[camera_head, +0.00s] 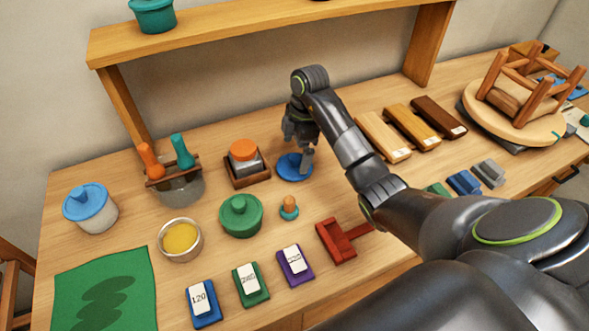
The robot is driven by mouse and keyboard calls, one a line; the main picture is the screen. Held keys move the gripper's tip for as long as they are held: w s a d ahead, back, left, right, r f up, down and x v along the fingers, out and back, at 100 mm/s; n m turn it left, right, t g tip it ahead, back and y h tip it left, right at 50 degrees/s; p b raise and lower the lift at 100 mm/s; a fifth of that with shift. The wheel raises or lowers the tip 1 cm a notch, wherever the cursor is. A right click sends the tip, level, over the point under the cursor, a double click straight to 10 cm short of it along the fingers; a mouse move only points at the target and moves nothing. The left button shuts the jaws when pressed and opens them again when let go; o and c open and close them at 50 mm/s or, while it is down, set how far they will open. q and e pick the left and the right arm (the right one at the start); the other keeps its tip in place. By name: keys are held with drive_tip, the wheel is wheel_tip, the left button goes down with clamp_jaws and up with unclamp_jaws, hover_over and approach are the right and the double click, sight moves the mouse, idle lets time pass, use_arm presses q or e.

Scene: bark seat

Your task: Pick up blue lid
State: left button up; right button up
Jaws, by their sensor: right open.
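A flat, round blue lid (288,173) lies on the workbench behind the middle, right of the orange-topped block. My right gripper (298,146) reaches down over it from above, its fingers open and apart. One fingertip is very near or at the lid's right part; I cannot tell if it touches. The gripper hides part of the lid's far side. A white jar (99,218) with another blue lid (84,199) stands at the left. My left gripper is not in view.
An orange-topped block (243,150) in a wooden tray stands left of the lid. A green lidded pot (241,215), a small teal knob piece (289,208) and a red holder (335,243) are nearer. Wooden blocks (383,136) lie right. A shelf (260,22) spans the back.

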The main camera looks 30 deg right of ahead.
sight(295, 157)
drive_tip(key=f, duration=0.4)
drive_tip(key=shift+a+f, duration=0.2)
drive_tip(key=shift+a, duration=0.1)
drive_tip(key=c, duration=0.7)
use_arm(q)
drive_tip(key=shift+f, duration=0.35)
use_arm(e)
drive_tip(key=shift+r, duration=0.5)
wheel_tip(295, 157, up, 3)
drive_tip(key=shift+f, duration=0.2)
use_arm(q)
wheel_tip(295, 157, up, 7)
drive_tip(key=p, duration=0.6)
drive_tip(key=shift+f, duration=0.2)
use_arm(e)
wheel_tip(295, 157, up, 6)
drive_tip(key=shift+r, duration=0.25)
